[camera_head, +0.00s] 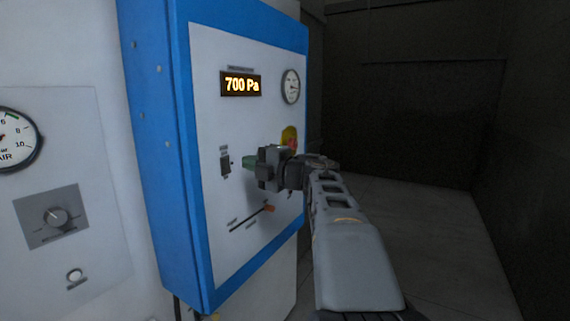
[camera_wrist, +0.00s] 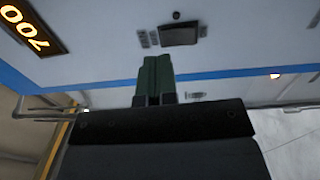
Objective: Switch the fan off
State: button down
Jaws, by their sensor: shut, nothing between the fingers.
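The blue-framed white control panel (camera_head: 212,70) stands on the left in the head view, with a lit display (camera_head: 240,85) reading 700 Pa. A black switch (camera_head: 225,163) with small labels sits on the panel below the display. What looks like the same switch (camera_wrist: 180,33) shows at the top of the wrist view. Its position, on or off, is too small to tell. My gripper (camera_head: 249,161) has its green fingertips together and empty, just right of the switch in the head view. The fingertips (camera_wrist: 157,76) also show in the wrist view. Contact with the panel cannot be told.
A red and yellow button (camera_head: 290,138) is partly hidden behind my gripper. A slanted slot with an orange knob (camera_head: 269,208) lies below it. A round gauge (camera_head: 291,86) is at upper right. A grey dial (camera_head: 55,217) is on the left wall. Floor (camera_head: 430,220) at right is clear.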

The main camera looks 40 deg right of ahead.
jog(key=r+b+v, duration=0.1)
jog(key=v, duration=0.7)
jog(key=shift+s+r+b, duration=0.2)
jog(key=shift+s+b, duration=0.15)
jog(key=shift+s, duration=0.05)
jog(key=shift+d, duration=0.15)
